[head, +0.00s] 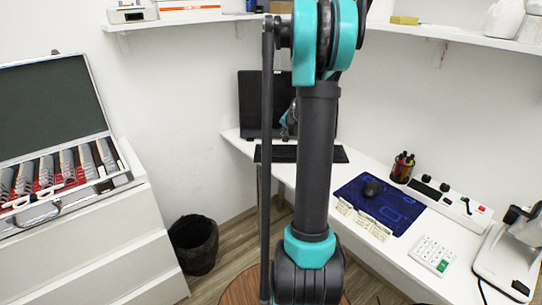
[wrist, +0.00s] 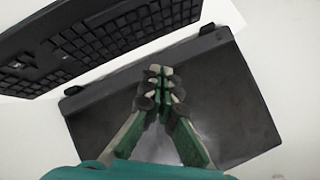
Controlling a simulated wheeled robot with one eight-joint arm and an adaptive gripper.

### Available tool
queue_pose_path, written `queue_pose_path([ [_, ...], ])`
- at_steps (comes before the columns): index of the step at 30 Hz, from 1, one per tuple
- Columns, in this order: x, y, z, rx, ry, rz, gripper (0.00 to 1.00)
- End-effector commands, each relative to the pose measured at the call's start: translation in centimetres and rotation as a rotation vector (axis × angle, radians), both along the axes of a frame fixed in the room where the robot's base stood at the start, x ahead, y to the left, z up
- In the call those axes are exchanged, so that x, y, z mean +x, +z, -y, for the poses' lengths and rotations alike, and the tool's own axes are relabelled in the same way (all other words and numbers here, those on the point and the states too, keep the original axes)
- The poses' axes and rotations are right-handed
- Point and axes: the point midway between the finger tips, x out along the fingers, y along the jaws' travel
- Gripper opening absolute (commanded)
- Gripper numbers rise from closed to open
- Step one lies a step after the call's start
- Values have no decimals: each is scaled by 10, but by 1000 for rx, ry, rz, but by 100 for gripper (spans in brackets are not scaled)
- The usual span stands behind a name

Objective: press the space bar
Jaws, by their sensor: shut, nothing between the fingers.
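The black keyboard (head: 274,154) lies on the white desk in front of a dark screen, partly hidden by my arm in the head view. In the wrist view the keyboard (wrist: 105,38) fills the upper left, tilted and cut off by the frame. I cannot pick out the space bar for certain. My gripper (wrist: 160,72) is shut and empty, its fingertips over a dark flat panel (wrist: 225,110) beside the keyboard. The height gap is unclear. In the head view my arm hides most of the gripper, with only a teal part showing near the screen.
The dark screen (head: 253,90) stands behind the keyboard. A blue mat (head: 398,212) with a mouse (head: 371,188), a pen holder (head: 402,168), a control panel (head: 440,196) and a white keypad (head: 432,254) are to the right. Shelves (head: 470,40) hang above the desk.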

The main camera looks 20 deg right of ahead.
Motion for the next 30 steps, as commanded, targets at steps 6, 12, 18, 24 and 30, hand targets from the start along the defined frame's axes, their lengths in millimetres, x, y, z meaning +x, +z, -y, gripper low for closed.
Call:
queue_pose_path([
  [6,0,0,1,0,-1,1,0],
  [12,1,-3,0,1,-1,0,0],
  [18,1,-20,0,0,0,0,0],
  [24,1,-47,0,0,0,0,0],
  [30,1,-71,0,0,0,0,0],
])
